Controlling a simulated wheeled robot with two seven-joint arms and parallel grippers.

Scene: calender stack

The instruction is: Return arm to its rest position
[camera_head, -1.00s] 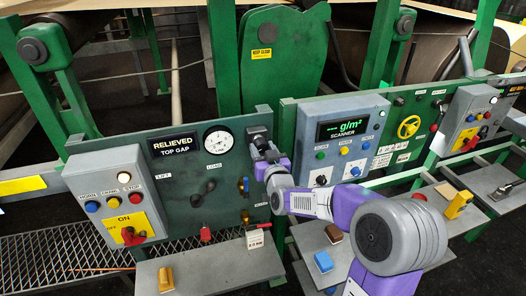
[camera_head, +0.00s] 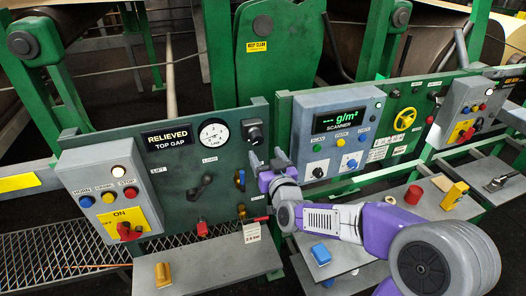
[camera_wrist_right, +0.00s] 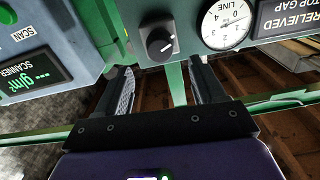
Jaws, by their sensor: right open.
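My right arm reaches in from the lower right in the head view. Its gripper (camera_head: 280,158) is raised in front of the gap between the green RELIEVED TOP GAP panel (camera_head: 222,185) and the grey scanner box (camera_head: 300,125). In the right wrist view the two fingers (camera_wrist_right: 165,88) are spread apart with nothing between them. A black knob (camera_wrist_right: 160,43) on the panel shows just beyond the fingertips there, and it also shows above the gripper in the head view (camera_head: 254,132). My left gripper is in neither view.
A round gauge (camera_head: 214,134) sits left of the knob. A grey button box (camera_head: 97,170) is at the left. Shelves below hold a yellow block (camera_head: 163,274), a blue block (camera_head: 321,254) and a red piece (camera_head: 413,195). Dark floor lies below.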

